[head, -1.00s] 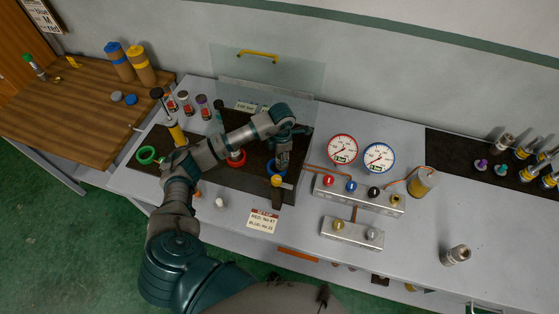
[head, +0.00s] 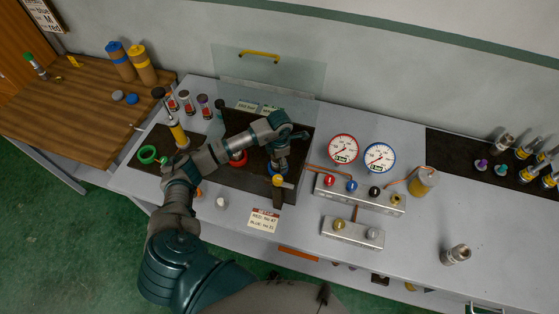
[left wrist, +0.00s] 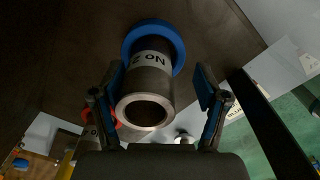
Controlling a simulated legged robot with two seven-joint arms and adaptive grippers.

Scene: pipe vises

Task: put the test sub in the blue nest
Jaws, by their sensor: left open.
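A dark grey hollow tube (left wrist: 150,90), which looks like the test sub, stands in the blue nest (left wrist: 171,32). My left gripper (left wrist: 158,88) is open, with one finger on each side of the tube and gaps visible. In the head view my left gripper (head: 279,160) hangs over the blue nest (head: 270,169) and hides most of the tube. My right gripper is not in view.
A clear shield (head: 265,80) with a yellow handle stands behind. A yellow-knobbed part (head: 278,181) is just in front of the blue nest. Gauges (head: 343,149) and a valve block (head: 360,195) are to the right. A set-up card (head: 263,221) lies in front.

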